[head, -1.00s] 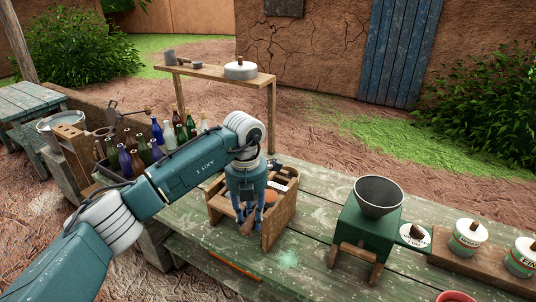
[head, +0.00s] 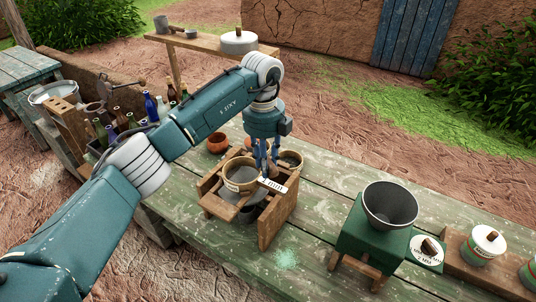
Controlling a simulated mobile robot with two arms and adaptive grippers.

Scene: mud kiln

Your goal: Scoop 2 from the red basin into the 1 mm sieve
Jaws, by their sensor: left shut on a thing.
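My left gripper (head: 267,172) is over the wooden rack (head: 277,226) on the green bench. It is shut on a small brown wooden piece (head: 267,183), perhaps a handle; the rest of that thing is not clear. A white label with dark marks shows beside it. A round sieve (head: 240,187) with a pale label sits on top of the rack, just left of the fingers; its writing is too small to read. A dark grey vessel stands inside the rack below. I cannot pick out the red basin in this view. My right gripper is not in view.
A green mill with a grey funnel (head: 390,206) stands right of the rack, with lidded tins (head: 484,245) beyond it. Bottles (head: 150,107) stand at left. The bench front is clear.

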